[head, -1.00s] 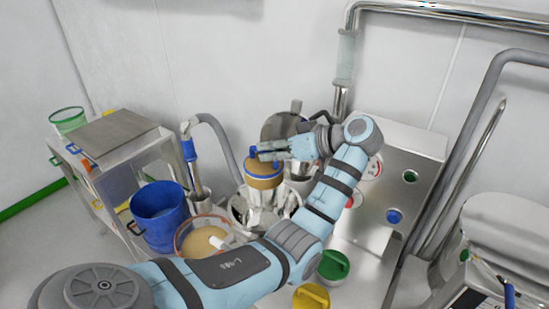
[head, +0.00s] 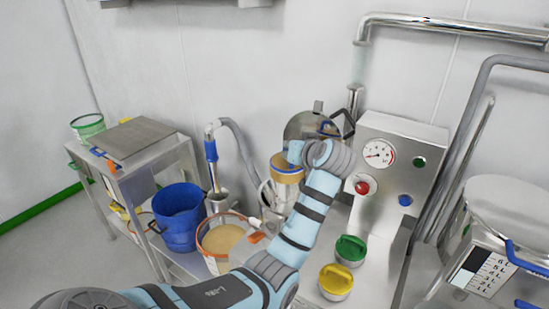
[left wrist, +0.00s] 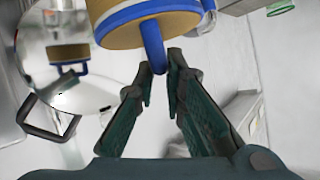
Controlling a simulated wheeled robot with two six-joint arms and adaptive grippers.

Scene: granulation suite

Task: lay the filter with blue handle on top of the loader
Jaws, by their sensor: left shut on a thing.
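The filter (head: 287,168) is a tan cylinder with blue bands and a blue handle. My left gripper (head: 299,152) is shut on this handle, and the filter hangs upright from it. In the left wrist view the filter (left wrist: 145,28) is at the top, with the handle between the fingertips (left wrist: 160,72). A steel vessel below it, seemingly the loader (head: 268,196), is mostly hidden by the filter and my arm. I cannot tell whether they touch. My right gripper is not in view.
A round steel lid (left wrist: 72,88) with a black handle stands close behind the filter. A steel panel (head: 393,142) with gauge and knobs is to the right. An orange-rimmed tub (head: 207,262) and blue bucket (head: 180,222) are left.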

